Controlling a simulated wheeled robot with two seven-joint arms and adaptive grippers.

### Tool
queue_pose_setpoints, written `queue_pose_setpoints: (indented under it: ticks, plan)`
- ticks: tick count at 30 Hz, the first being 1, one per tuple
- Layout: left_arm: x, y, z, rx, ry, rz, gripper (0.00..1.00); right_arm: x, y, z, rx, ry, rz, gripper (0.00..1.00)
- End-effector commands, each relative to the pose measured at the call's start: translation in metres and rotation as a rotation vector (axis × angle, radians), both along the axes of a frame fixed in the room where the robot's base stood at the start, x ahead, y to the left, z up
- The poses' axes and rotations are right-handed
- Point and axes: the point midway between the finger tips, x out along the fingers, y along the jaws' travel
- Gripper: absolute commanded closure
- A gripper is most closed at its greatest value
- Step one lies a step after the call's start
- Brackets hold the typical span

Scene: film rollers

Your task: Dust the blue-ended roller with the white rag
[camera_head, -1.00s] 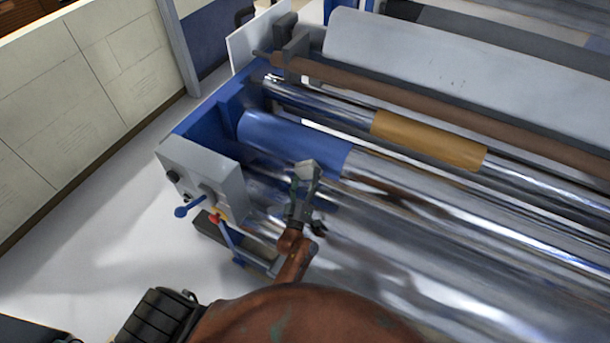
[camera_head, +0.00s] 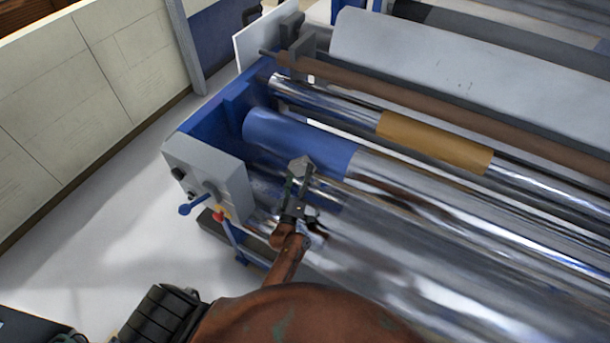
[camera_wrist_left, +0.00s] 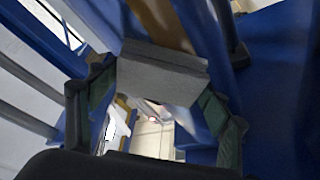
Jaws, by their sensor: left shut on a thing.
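The blue-ended roller (camera_head: 298,141) is a shiny metal roller with a blue band at its left end. My left gripper (camera_head: 299,173) is over the lower side of this roller, just below the blue band. It is shut on a folded whitish-grey rag (camera_head: 302,163). In the left wrist view the rag (camera_wrist_left: 163,72) shows as a grey block between the two fingers (camera_wrist_left: 155,95). Whether the rag touches the roller I cannot tell. My right gripper is not in view.
A roller with an ochre band (camera_head: 436,141) and a brown bar (camera_head: 420,108) lie behind. A grey control box (camera_head: 212,180) with a blue-knobbed lever (camera_head: 190,208) stands left of my gripper. Open floor (camera_head: 75,240) lies left of the machine.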

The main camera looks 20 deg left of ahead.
Motion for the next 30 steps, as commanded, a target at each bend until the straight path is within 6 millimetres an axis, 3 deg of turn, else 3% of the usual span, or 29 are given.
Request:
queue_pose_setpoints:
  ticks: [11, 21, 30]
  plan:
    - [0.003, 0.018, 0.002, 0.003, -0.003, 0.000, 0.48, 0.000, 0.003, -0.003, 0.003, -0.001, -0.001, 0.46]
    - [0.007, 0.047, 0.002, 0.004, -0.003, 0.002, 0.47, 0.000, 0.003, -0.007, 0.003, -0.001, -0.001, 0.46]
    - [0.008, 0.050, 0.002, 0.003, -0.003, 0.002, 0.48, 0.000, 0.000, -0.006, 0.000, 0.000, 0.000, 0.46]
